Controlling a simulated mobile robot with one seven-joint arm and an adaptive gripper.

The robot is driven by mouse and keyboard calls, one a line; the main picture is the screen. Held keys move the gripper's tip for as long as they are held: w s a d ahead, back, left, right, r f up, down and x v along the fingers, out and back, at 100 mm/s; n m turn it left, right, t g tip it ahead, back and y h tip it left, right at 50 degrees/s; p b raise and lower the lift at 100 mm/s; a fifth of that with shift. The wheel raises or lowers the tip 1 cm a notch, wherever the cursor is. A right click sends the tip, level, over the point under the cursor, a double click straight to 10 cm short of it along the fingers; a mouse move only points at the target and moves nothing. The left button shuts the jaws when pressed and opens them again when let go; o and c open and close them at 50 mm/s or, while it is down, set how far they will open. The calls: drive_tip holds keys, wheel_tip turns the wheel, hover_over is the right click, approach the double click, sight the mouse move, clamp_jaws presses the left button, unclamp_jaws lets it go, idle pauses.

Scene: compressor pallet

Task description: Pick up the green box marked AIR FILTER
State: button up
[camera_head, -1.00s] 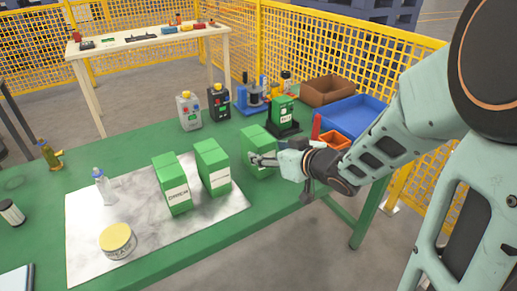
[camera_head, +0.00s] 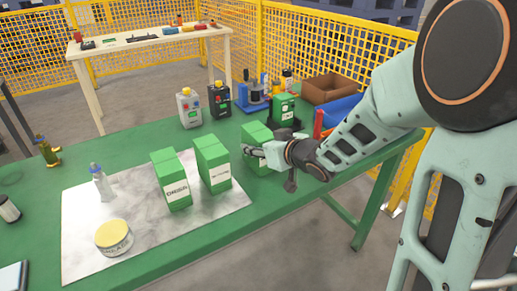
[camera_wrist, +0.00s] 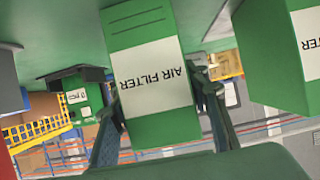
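The green box marked AIR FILTER (camera_wrist: 152,85) fills the middle of the wrist view, its white label upside down. In the head view, the green box at my gripper (camera_head: 257,136) stands on the green table, right of two other green boxes; its label is mostly hidden by my gripper. My gripper (camera_head: 256,151) is at this box's near side. In the wrist view, the fingers of my gripper (camera_wrist: 160,100) are spread, one at each side of the box. They look open, with no firm grip visible; the contact is unclear.
Two labelled green boxes (camera_head: 172,182) (camera_head: 213,165) stand close by on a grey sheet (camera_head: 82,225). One shows at right in the wrist view (camera_wrist: 280,55). Behind are a green dispenser (camera_head: 283,108), two bottles (camera_head: 189,108) (camera_head: 219,100) and a brown bin (camera_head: 328,88). A yellow-lidded tub (camera_head: 114,238) stands front left.

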drive_tip(key=c, duration=0.8)
drive_tip(key=shift+r, duration=0.1)
